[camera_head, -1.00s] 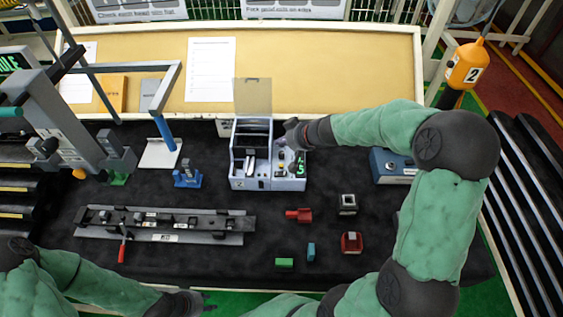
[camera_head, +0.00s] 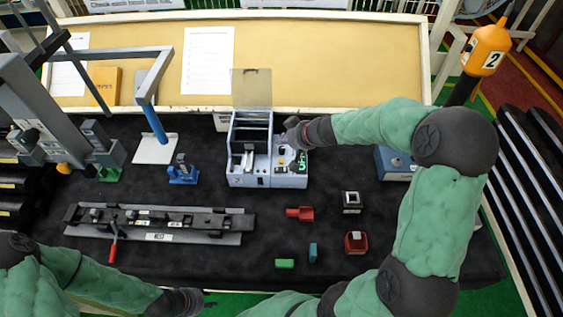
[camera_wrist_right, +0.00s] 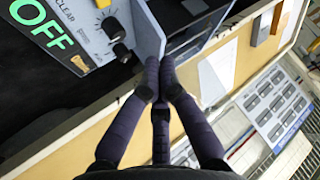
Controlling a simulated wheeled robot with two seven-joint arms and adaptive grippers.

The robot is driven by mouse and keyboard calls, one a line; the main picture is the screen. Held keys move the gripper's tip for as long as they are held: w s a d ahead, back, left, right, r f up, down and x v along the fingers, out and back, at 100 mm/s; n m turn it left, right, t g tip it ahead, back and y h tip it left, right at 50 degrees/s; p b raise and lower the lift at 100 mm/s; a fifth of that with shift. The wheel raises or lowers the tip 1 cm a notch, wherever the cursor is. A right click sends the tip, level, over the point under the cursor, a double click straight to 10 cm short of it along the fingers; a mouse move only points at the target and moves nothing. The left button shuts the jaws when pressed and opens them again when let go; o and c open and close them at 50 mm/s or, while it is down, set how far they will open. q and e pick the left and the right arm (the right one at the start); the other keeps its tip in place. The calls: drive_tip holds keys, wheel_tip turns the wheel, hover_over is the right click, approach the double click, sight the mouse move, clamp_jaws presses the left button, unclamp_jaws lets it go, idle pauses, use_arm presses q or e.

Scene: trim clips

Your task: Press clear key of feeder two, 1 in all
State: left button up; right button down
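A grey-blue feeder box (camera_head: 238,180) with a raised clear lid stands mid-table in the head view. Its number is not readable. Its control panel, on the right side, has a green display (camera_head: 302,160). In the right wrist view the display (camera_wrist_right: 40,30) reads OFF, beside a CLEAR label (camera_wrist_right: 62,12) and black knobs (camera_wrist_right: 122,52). My right gripper (camera_head: 288,136) is at the panel's upper edge; in its wrist view the fingers (camera_wrist_right: 162,78) are together and empty, by a grey plate edge. Contact cannot be told. My left gripper (camera_head: 198,302) is low at the front edge; its fingers are unclear.
A clamp rail (camera_head: 160,222) lies front left, and a blue stand (camera_head: 183,172) is left of the feeder. Small red, green and grey blocks (camera_head: 300,213) lie in front. A blue box (camera_head: 390,163) sits behind my right arm. An orange pendant (camera_head: 486,50) marked 2 is at right.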

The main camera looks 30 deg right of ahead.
drive_tip(key=b, duration=0.4)
hover_over(283, 162)
wheel_tip(283, 162, down, 6)
drive_tip(key=shift+r, duration=0.15)
drive_tip(key=shift+f+b, duration=0.8)
drive_tip(key=shift+b, duration=0.05)
drive_tip(key=shift+f, duration=0.1)
idle(0.5)
drive_tip(key=shift+f+b, duration=0.3)
drive_tip(key=shift+b, duration=0.4)
drive_tip(key=shift+f+b, duration=0.5)
drive_tip(key=shift+b, duration=0.15)
idle(0.7)
idle(0.4)
drive_tip(key=shift+r+p, duration=0.6)
drive_tip(key=shift+r, duration=0.3)
drive_tip(key=shift+r+p, duration=1.8)
drive_tip(key=shift+r, duration=0.75)
